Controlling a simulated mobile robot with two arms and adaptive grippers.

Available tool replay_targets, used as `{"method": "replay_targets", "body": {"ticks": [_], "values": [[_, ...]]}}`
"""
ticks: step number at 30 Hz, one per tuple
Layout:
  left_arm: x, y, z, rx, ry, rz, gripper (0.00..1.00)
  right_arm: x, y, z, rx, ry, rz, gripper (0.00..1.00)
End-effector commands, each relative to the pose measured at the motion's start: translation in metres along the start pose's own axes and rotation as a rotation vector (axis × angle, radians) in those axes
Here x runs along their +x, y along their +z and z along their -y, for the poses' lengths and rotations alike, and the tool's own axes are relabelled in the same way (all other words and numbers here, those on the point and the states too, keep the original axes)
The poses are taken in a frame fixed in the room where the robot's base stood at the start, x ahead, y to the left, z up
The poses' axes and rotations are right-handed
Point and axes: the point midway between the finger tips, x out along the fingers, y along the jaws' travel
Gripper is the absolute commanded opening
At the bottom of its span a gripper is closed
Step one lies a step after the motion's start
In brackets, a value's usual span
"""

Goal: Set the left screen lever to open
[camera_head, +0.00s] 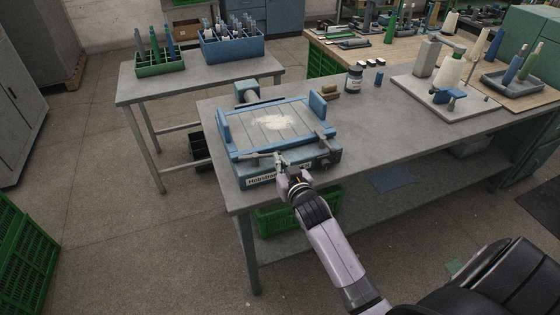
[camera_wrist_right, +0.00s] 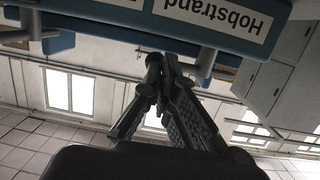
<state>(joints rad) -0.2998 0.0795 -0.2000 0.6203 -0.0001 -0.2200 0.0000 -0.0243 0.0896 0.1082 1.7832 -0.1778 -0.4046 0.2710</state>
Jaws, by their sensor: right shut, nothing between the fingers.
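The blue screen device (camera_head: 238,152) with a "Hobstrand" label stands at the left end of the grey workbench. A light grey bar, which looks like the left lever (camera_head: 258,157), lies along its front edge. My right gripper (camera_head: 280,160) is at the front of the device, close to the right end of that bar. In the right wrist view the gripper (camera_wrist_right: 162,62) is shut and empty, just below the upside-down label (camera_wrist_right: 213,18). A grey bar (camera_wrist_right: 207,66) shows behind its fingertips; I cannot tell whether they touch. My left gripper is not in view.
A white-based winder (camera_head: 440,97) stands farther right. A second table (camera_head: 185,82) holds green and blue racks. The bench middle is mostly clear.

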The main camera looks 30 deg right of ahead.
Motion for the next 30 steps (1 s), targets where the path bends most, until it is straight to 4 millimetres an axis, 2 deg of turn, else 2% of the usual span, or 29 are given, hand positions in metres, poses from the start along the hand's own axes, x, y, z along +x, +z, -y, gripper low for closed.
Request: {"method": "replay_targets", "body": {"ticks": [12, 20, 30], "values": [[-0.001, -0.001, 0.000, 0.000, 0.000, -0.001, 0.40, 0.004, 0.000, 0.000, 0.000, 0.000, 0.000, 0.00], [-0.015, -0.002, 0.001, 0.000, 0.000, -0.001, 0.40, 0.018, -0.006, -0.011, 0.001, 0.001, 0.001, 0.00], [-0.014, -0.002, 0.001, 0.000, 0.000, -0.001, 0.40, 0.020, -0.003, -0.012, 0.000, 0.001, 0.000, 0.00]]}}
